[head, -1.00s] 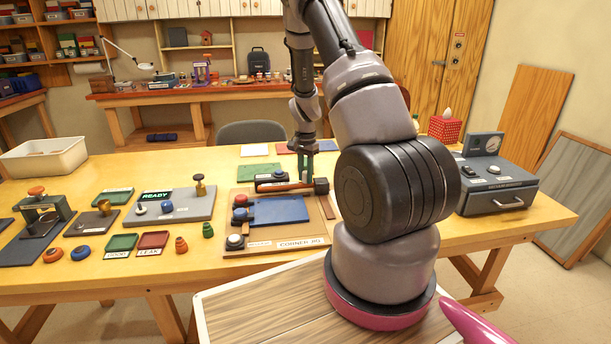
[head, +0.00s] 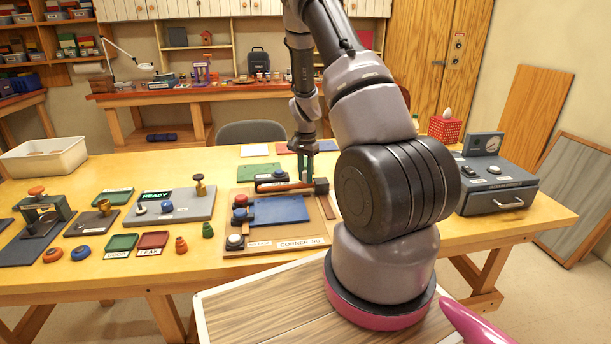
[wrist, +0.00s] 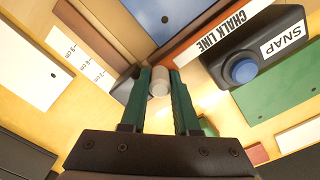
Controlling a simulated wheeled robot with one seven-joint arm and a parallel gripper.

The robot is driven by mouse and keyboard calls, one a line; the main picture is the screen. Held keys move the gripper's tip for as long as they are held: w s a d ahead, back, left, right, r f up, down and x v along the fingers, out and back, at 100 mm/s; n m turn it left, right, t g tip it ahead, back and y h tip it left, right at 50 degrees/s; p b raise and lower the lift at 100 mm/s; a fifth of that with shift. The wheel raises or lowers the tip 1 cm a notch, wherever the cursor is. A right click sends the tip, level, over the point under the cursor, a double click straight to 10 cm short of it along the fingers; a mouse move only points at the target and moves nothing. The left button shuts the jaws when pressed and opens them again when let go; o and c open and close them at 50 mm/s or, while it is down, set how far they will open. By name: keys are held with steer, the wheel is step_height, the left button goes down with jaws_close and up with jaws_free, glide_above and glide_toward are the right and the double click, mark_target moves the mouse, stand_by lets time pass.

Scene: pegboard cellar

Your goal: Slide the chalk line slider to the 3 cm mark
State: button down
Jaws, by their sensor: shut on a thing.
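My gripper (head: 305,170) is above the corner jig board on the table. In the wrist view its green fingers (wrist: 160,88) are shut on a pale grey slider knob (wrist: 159,80). The knob stands at the end of the reddish chalk line rail (wrist: 190,52), marked CHALK LINE (wrist: 222,36). A white scale strip (wrist: 85,62) with centimetre marks lies left of the fingers in the wrist view; its figures are small and hard to read. A dark snap box (wrist: 262,55) with a blue button (wrist: 243,70) lies right of the rail in the wrist view.
The corner jig board (head: 290,242) holds a blue sheet (head: 279,210) and knobs at its left. A dark block (head: 321,186) stands at the rail's right end in the head view. A grey READY panel (head: 185,215) stands left, a grey drawer unit (head: 497,190) right.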

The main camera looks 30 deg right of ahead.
stand_by(0.3)
steer(key=s, duration=0.2)
steer(key=s+a, duration=0.1)
steer(key=s, duration=0.1)
steer(key=shift+s+a, duration=0.15)
steer(key=shift+s, duration=0.15)
steer(key=c, duration=0.9)
jaws_free()
steer(key=shift+r, duration=0.15)
step_height(320, 180, up, 11)
steer(key=shift+f, duration=0.2)
